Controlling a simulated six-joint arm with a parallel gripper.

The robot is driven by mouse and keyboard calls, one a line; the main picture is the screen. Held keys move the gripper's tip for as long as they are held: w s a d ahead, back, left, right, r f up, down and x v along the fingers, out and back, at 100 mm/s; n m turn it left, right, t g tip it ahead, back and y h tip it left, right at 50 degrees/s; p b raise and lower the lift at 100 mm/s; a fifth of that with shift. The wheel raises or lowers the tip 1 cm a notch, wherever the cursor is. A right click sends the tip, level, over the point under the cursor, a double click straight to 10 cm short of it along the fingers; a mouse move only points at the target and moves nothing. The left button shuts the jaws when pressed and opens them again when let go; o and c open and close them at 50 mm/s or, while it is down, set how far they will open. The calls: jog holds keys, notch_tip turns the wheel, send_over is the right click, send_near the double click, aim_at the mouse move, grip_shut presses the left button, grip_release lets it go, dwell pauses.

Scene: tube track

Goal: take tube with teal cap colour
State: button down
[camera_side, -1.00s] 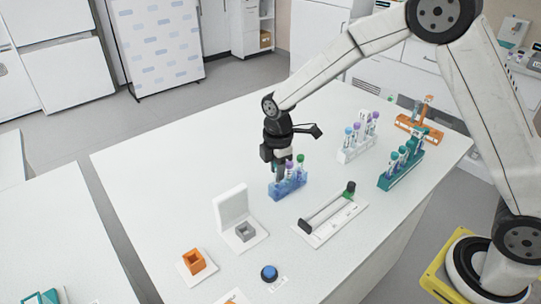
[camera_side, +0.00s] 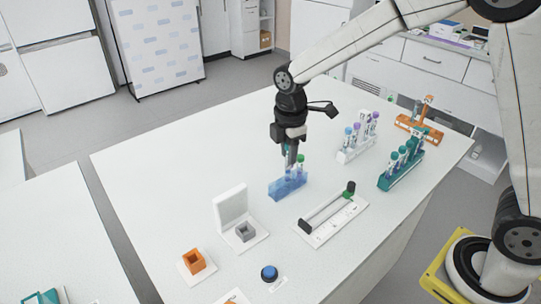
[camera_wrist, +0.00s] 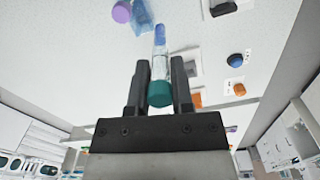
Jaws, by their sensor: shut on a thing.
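My gripper (camera_side: 290,160) is above the blue rack (camera_side: 287,189) and points down. In the wrist view my gripper (camera_wrist: 160,66) is shut on a tube with a teal cap (camera_wrist: 159,94); its clear body with a bluish end (camera_wrist: 160,37) extends away between the fingers. The held tube is raised, but I cannot tell whether its lower end is fully clear of the rack. A purple cap (camera_wrist: 122,12) shows near the rack in the wrist view.
A white rack (camera_side: 355,150) and a teal rack (camera_side: 401,172) with several tubes stand to the right, with an orange rack (camera_side: 419,127) behind. A tube track (camera_side: 328,213), grey holder (camera_side: 245,232), orange holder (camera_side: 194,262) and blue button (camera_side: 269,273) lie in front. The left table area is clear.

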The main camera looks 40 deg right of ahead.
jog(key=s+d+r, duration=0.1)
jog(key=s+r, duration=0.5)
jog(key=s, duration=0.4)
jog(key=shift+s, duration=0.35)
jog(key=shift+d, duration=0.1)
